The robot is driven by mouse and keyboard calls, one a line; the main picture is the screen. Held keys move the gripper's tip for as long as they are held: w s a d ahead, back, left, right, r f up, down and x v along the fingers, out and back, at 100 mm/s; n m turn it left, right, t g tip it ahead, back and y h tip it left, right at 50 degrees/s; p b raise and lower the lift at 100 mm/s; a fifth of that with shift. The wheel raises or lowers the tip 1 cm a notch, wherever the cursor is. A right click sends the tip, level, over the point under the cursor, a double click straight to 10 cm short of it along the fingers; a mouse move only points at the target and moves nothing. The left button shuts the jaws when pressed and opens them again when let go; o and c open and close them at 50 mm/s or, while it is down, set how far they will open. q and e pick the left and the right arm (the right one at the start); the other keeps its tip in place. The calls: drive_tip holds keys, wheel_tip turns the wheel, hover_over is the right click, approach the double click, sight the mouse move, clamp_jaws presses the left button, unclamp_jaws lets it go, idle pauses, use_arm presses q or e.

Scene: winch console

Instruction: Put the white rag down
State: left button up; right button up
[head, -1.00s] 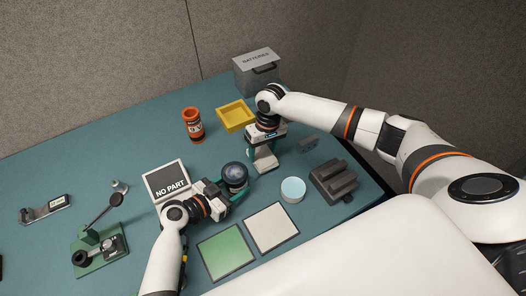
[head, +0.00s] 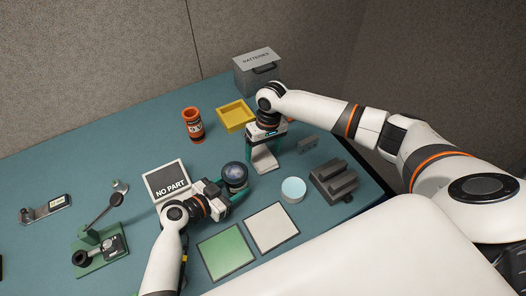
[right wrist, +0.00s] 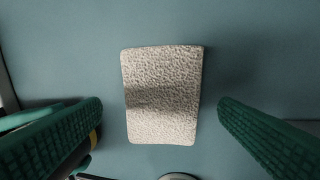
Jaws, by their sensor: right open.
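The white rag (head: 264,162) is a pale, roughly rectangular cloth lying on the teal table under my right gripper (head: 267,142). In the right wrist view the rag (right wrist: 162,95) lies between the green ribbed fingers, with a gap on each side. My right gripper (right wrist: 160,130) is open, empty and above the rag. My left gripper (head: 230,187) is at a dark round jar with a glassy top (head: 235,174). Its fingers are partly hidden, so I cannot tell whether they grip the jar.
A yellow tray (head: 235,115) and an orange canister (head: 193,125) stand behind. A light-blue round disc (head: 293,189), a dark grey block (head: 334,181) and white (head: 272,228) and green (head: 227,251) squares lie nearer. A batteries box (head: 257,72) stands at the back.

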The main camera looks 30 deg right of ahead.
wheel_tip(320, 180, up, 11)
drive_tip(key=d, duration=0.1)
drive_tip(key=shift+w+d+f, duration=0.2)
drive_tip(key=shift+w+d, duration=0.05)
drive_tip(key=shift+d, duration=0.1)
drive_tip(key=shift+o, duration=0.4)
drive_tip(key=h, duration=0.2)
hover_over(263, 158)
drive_tip(key=shift+t, duration=0.3)
wheel_tip(263, 158, down, 7)
drive_tip(key=shift+r, duration=0.1)
drive_tip(key=shift+w+f, duration=0.2)
drive_tip(key=shift+f, duration=1.4)
drive_tip(key=shift+w+f, duration=0.15)
drive_tip(key=shift+f, duration=1.4)
